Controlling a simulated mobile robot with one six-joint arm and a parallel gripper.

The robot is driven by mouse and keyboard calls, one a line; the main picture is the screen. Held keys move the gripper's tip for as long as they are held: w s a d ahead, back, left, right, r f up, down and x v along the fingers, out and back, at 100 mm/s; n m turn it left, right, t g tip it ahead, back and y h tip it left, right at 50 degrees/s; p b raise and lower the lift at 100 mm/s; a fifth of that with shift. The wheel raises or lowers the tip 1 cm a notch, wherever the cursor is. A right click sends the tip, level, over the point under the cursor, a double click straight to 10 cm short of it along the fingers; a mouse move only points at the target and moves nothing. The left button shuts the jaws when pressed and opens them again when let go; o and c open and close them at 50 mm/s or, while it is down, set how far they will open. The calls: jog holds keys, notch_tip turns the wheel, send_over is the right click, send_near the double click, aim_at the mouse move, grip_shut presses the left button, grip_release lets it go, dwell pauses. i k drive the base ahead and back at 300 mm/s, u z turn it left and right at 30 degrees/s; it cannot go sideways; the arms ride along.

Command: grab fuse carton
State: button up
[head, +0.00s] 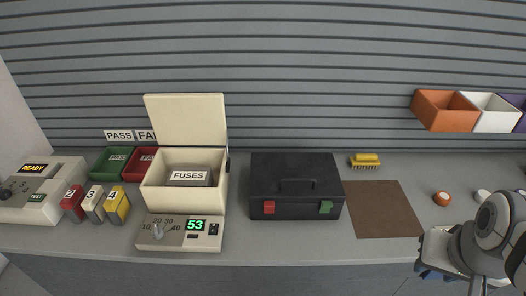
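The fuse carton (188,176) is a grey box with a white label reading FUSES. It sits inside a cream box (155,200) whose lid (187,119) stands open at the back. The carton's lower part is hidden by the cream box's front wall. My gripper (437,262) is at the lower right, by the counter's front edge, far to the right of the carton. Its fingers are too small and partly hidden to tell whether they are open or shut.
Numbered blocks (95,203) stand at left. A brown mat (381,209) lies clear.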

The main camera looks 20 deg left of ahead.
aim_at(179, 176)
jog(key=z, duration=1.25)
jog(key=k, duration=2)
jog(key=u, duration=1.6)
jog(key=i, duration=1.5)
jog(key=u, duration=0.1)
